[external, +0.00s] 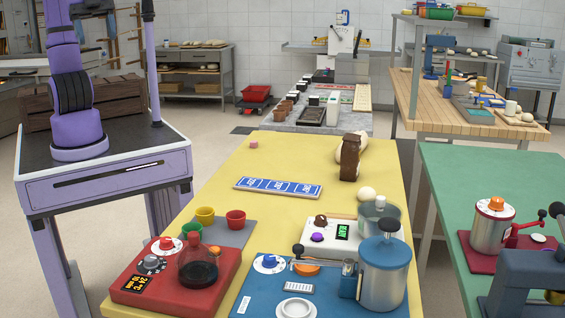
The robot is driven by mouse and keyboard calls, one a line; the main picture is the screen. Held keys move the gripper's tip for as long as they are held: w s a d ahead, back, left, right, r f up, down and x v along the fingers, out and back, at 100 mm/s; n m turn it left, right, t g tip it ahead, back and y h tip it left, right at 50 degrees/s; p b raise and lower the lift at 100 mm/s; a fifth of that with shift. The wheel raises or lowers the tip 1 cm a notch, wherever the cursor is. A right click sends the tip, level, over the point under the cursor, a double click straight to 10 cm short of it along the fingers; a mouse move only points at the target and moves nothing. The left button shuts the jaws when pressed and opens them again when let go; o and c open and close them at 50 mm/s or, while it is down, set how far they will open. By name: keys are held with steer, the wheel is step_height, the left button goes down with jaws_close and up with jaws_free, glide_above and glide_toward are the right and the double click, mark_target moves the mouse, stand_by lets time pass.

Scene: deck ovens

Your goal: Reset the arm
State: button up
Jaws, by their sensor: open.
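My purple arm (72,85) rises from its mount at the left of the external view. Its upper links run out past the top edge of the picture. My gripper is not in view, so what its fingers are near is hidden. The yellow table (215,190) stands to the right of my base, and no part of my arm is seen over it.
On the table are a red hotplate (138,290) with a dark-filled flask (198,268), small coloured cups (205,215), a blue label strip (278,187), a brown bag-like object (349,158) and a blue-lidded metal canister (384,272). The table's far left is mostly clear. A green table (490,180) stands right.

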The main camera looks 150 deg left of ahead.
steer(key=s+d+f, duration=0.1)
steer(key=s+d, duration=0.1)
steer(key=s, duration=0.7)
steer(key=s+d+f+t, duration=0.1)
steer(key=s+d, duration=0.1)
steer(key=s, duration=0.7)
steer(key=shift+s+d+f+t+h, duration=0.25)
steer(key=shift+s+d+t+h, duration=0.05)
steer(key=shift+s+d+h, duration=0.1)
